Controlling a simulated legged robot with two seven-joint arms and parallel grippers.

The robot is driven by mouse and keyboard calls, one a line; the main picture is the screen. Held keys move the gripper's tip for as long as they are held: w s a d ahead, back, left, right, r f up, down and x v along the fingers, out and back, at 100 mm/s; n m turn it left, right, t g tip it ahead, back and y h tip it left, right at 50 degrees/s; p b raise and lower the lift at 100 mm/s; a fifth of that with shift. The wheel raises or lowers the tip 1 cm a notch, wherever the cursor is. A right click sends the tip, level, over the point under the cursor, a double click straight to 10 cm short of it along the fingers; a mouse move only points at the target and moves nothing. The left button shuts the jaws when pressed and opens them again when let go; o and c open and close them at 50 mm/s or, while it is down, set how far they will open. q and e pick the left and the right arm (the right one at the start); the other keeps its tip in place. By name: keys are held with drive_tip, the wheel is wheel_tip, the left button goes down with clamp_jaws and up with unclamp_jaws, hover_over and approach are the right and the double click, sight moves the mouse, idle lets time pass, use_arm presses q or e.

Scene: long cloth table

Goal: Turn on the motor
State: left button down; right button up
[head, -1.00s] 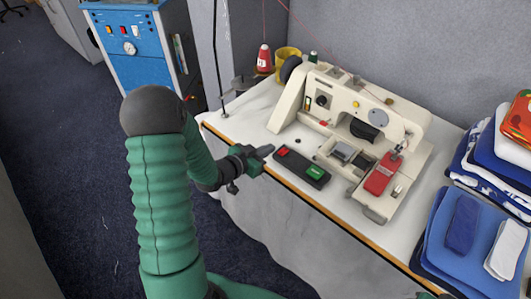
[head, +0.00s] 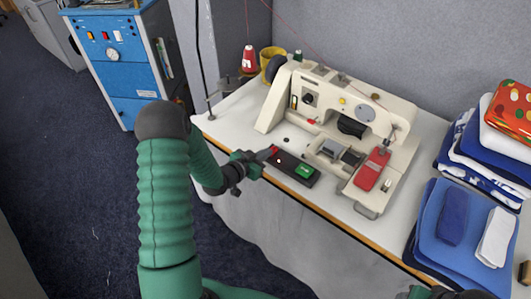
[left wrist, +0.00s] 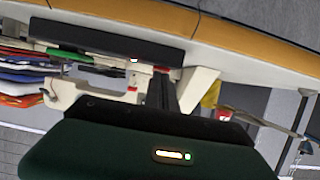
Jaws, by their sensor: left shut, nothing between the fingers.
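The sewing machine (head: 340,110), cream-coloured, stands on the white table. In front of it lies a black switch box (head: 285,163) with a green button (head: 303,171) at its right end and a red button (head: 275,149) at its left end. My left gripper (head: 268,153) is shut and empty, its fingertips at the red end of the box. Whether they touch it I cannot tell. In the left wrist view, the dark fingers (left wrist: 162,92) point towards the box (left wrist: 110,38). A dark shape at the bottom right of the head view may be part of my right arm.
Folded blue and white cloths (head: 465,225) are stacked at the right. A blue cabinet (head: 120,60) is at the back left. The table's front edge runs below the switch box.

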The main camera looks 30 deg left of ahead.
use_arm(q)
drive_tip(key=shift+r+p, duration=0.75)
